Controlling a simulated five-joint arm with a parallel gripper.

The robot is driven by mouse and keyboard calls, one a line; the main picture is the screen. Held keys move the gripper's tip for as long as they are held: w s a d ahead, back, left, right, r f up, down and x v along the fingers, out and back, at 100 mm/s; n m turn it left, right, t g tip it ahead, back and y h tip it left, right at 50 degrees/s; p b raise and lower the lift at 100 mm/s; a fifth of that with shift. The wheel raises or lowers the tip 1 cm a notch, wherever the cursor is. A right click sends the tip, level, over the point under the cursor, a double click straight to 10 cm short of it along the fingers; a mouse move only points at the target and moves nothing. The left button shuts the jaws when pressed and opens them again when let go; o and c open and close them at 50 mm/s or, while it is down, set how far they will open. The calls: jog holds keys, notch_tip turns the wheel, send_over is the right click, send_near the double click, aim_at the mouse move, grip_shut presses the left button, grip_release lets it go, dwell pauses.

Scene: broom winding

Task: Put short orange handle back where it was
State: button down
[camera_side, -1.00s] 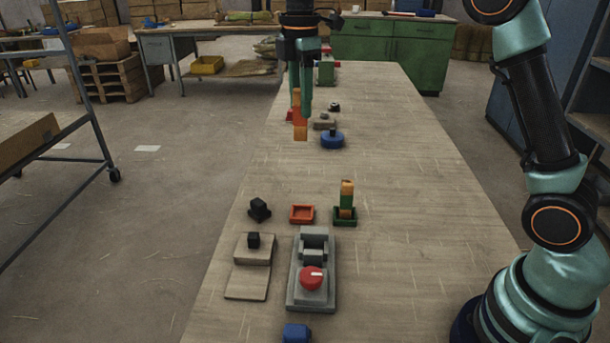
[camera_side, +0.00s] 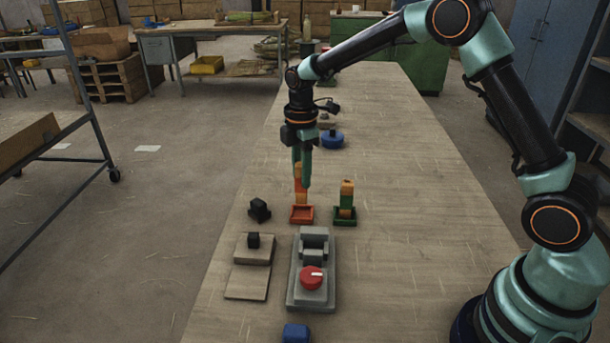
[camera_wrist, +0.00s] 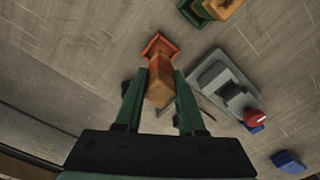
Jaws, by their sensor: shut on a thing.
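The short orange handle (camera_side: 301,197) is upright between the fingers of my gripper (camera_side: 301,182), which is shut on it. In the wrist view the handle (camera_wrist: 159,82) shows between the two green fingers (camera_wrist: 160,104). Its lower end is over or in the small red-orange tray (camera_side: 302,220), which also shows in the wrist view (camera_wrist: 158,41). I cannot tell whether it touches the tray floor. My fingers hide part of the handle.
To the right a green tray (camera_side: 345,221) holds an upright green and orange handle (camera_side: 346,197). A grey fixture with a red knob (camera_side: 311,278) stands in front. A black block (camera_side: 259,209) is at left. A blue round piece (camera_side: 332,139) sits farther back.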

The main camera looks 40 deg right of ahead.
aim_at(301, 193)
jog(key=shift+f, duration=2)
jog(key=shift+f, duration=0.1)
jog(key=c, duration=0.5)
grip_release()
